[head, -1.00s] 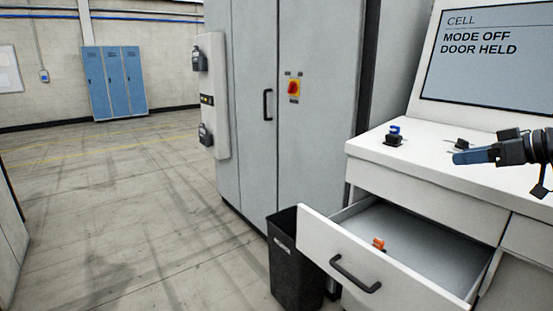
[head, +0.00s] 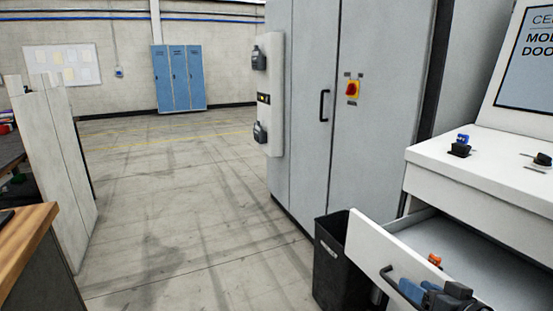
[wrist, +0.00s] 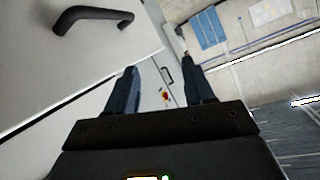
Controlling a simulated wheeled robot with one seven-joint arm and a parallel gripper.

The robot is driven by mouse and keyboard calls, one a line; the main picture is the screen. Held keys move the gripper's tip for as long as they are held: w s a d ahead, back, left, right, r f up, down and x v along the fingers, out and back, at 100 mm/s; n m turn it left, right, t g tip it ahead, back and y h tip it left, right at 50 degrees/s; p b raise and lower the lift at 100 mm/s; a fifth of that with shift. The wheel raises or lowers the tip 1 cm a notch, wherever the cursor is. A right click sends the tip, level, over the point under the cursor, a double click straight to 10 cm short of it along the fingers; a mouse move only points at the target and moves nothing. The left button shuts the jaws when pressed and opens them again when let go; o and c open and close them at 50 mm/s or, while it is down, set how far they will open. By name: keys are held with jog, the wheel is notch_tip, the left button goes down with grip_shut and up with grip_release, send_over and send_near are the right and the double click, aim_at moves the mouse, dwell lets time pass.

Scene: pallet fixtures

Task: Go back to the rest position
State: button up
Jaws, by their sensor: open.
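My gripper (head: 412,288) is low at the right of the head view, in front of the pulled-out drawer and close to its dark handle (head: 389,279). I cannot tell from the head view whether it touches the handle. In the wrist view my gripper (wrist: 160,68) has its two blue fingers spread apart with nothing between them. The white drawer (head: 375,246) stands open, with a small orange object (head: 435,260) inside. The drawer handle (wrist: 90,18) also shows at the upper left of the wrist view, apart from the fingers.
A black bin (head: 338,265) stands beside the drawer. A white console (head: 470,172) with a blue-topped switch (head: 461,146) is above it. A grey cabinet (head: 305,100) with a red-yellow switch stands behind. A wood-topped bench (head: 25,240) is at left. The middle floor is clear.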

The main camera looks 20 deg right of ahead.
jog(key=s+a+f+h, duration=0.1)
jog(key=s+a+f, duration=0.2)
jog(key=s+a, duration=0.45)
jog(key=s+a+f, duration=0.3)
jog(key=s+a, duration=0.4)
jog(key=a, duration=0.1)
jog(key=s+a+r+n+y, duration=0.1)
jog(key=s+a+r+n, duration=0.1)
jog(key=s+r, duration=0.3)
jog(key=s+a+r+n+t+y, duration=0.1)
jog(key=s+a+r+n, duration=0.2)
jog(key=s, duration=1)
notch_tip(320, 180, up, 2)
jog(key=shift+a+r, duration=0.1)
jog(key=shift+a, duration=0.8)
jog(key=shift+s, duration=0.1)
